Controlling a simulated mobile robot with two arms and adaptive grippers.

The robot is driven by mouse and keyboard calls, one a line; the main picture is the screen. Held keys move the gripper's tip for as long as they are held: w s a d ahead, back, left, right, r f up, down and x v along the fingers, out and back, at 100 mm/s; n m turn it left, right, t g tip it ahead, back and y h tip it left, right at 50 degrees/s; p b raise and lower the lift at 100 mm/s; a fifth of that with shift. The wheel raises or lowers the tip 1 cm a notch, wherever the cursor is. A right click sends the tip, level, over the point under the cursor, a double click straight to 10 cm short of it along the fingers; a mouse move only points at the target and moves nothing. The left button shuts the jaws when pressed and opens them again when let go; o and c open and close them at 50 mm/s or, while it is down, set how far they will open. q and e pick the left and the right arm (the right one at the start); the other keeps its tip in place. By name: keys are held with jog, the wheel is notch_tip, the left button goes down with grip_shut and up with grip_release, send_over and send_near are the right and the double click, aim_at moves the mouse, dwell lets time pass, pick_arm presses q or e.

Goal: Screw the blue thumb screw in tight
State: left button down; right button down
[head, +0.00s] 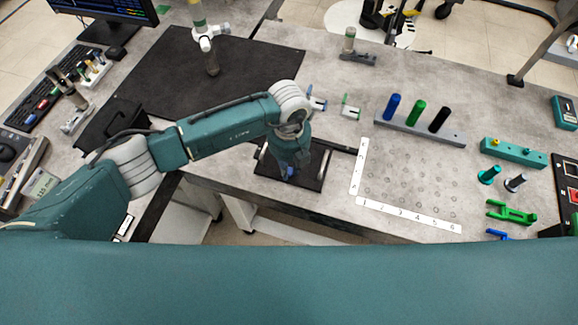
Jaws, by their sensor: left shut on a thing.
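My left gripper (289,169) reaches in from the left and points down over a black plate fixture (314,172) near the table's front edge. It is shut on the blue thumb screw (290,173), of which only a small blue patch shows below the fingers. The wrist and gripper body hide most of the screw and the middle of the fixture. How deep the screw sits cannot be told. My right gripper is not in view.
Right of the fixture lie a white numbered ruler frame (408,215) and a grey rack (420,131) with blue, green and black cylinders. Small blue and green clips (350,108) stand behind. A black mat (205,85) covers the back left. Green and teal parts (511,213) lie at the right.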

aim_at(289, 170)
pick_arm(q)
jog(key=m, duration=0.6)
jog(key=shift+f+m, duration=0.1)
jog(key=shift+m, duration=0.2)
jog(key=c, duration=1.5)
grip_release()
jog(key=shift+w, duration=0.1)
jog(key=shift+c, duration=0.2)
notch_tip(289, 170, up, 12)
